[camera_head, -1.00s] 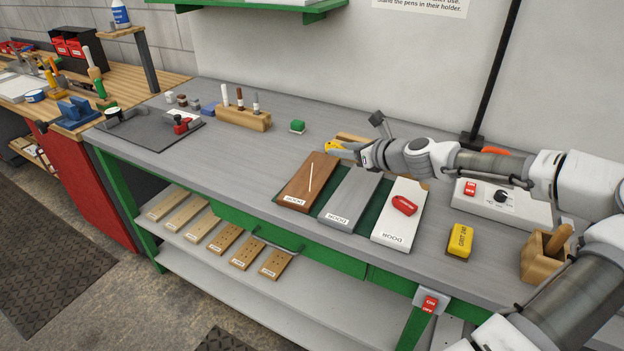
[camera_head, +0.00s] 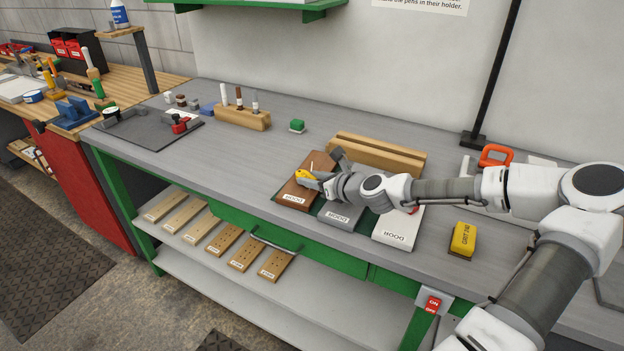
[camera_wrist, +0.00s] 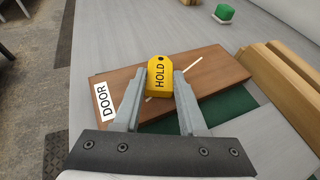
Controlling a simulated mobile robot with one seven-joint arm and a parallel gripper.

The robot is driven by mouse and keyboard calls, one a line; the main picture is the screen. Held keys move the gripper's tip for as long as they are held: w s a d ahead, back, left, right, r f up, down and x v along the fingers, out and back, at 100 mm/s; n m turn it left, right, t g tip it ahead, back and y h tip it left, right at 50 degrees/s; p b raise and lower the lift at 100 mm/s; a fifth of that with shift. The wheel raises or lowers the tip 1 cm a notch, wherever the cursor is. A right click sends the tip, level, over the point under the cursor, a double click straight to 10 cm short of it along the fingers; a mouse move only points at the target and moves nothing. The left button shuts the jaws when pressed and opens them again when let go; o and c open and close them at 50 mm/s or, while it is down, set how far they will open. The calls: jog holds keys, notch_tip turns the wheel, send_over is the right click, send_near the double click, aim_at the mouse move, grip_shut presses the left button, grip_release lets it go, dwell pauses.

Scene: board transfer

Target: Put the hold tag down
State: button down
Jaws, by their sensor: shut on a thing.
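The yellow hold tag (camera_wrist: 160,75) is between my gripper's fingertips (camera_wrist: 158,88) in the wrist view, with the word HOLD showing. My gripper (camera_head: 307,177) is shut on it over the brown door board (camera_head: 293,196). The head view also shows the tag (camera_head: 302,174) at the fingertips, above the board's middle. Whether the tag touches the board, I cannot tell. A thin pale stick (camera_wrist: 188,66) lies on the board, passing behind the tag. The board's DOOR label (camera_wrist: 104,102) is at its left end in the wrist view.
A grey board (camera_head: 340,217) and a white board (camera_head: 400,232) lie to the right, partly under my arm. A wooden block (camera_head: 375,153) stands behind them. A yellow grit block (camera_head: 463,240) is at the right.

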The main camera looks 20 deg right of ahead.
jog(key=shift+c, duration=2.3)
grip_release()
jog(key=shift+f, duration=0.1)
jog(key=p+v, duration=0.2)
jog(key=v, duration=1)
jog(key=shift+r, duration=0.25)
